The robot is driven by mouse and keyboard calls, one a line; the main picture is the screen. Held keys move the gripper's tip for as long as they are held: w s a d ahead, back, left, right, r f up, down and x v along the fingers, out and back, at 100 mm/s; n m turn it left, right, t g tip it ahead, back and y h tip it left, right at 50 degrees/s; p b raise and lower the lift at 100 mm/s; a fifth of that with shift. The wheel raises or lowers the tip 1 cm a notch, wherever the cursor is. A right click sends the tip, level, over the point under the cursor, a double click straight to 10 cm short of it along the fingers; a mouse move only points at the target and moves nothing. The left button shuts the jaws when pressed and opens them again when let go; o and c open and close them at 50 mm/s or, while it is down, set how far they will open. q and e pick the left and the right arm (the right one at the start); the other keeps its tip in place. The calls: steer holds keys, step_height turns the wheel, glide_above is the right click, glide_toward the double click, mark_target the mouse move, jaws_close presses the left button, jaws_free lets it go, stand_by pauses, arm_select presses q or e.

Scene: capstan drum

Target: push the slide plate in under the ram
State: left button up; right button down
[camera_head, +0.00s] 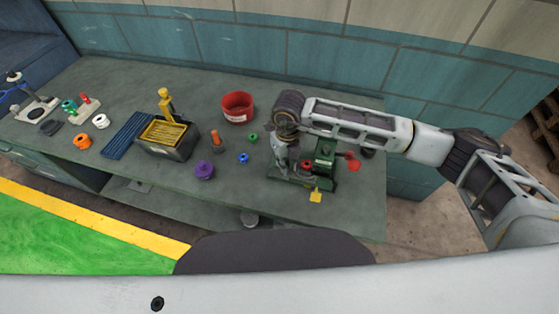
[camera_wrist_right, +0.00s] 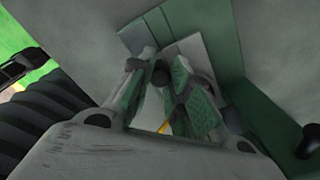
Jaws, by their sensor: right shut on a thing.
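The green press (camera_head: 325,160) stands on the bench at the right end, with a red-tipped handle (camera_head: 352,163) on its right side. My right gripper (camera_head: 281,163) reaches down at the press's left side. In the right wrist view the gripper (camera_wrist_right: 162,85) has its fingers closed around a dark round knob (camera_wrist_right: 160,72). A light grey plate (camera_wrist_right: 194,50), seemingly the slide plate, lies just beyond the knob on the green base (camera_wrist_right: 221,35). The ram and how far the plate sits under it cannot be made out. My left gripper is not in view.
A yellow tag-like piece (camera_head: 316,196) is at the press's front. A green nut (camera_head: 253,138), blue piece (camera_head: 243,158), purple knob (camera_head: 204,170) and red bowl (camera_head: 237,107) stand to the left. A yellow-topped box (camera_head: 166,138) is farther left.

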steer(key=shift+d, duration=0.25)
steer(key=c, duration=1.6)
jaws_free()
steer(key=shift+o, duration=0.2)
steer(key=shift+r, duration=0.15)
step_height(320, 180, up, 12)
steer(key=shift+c, duration=0.4)
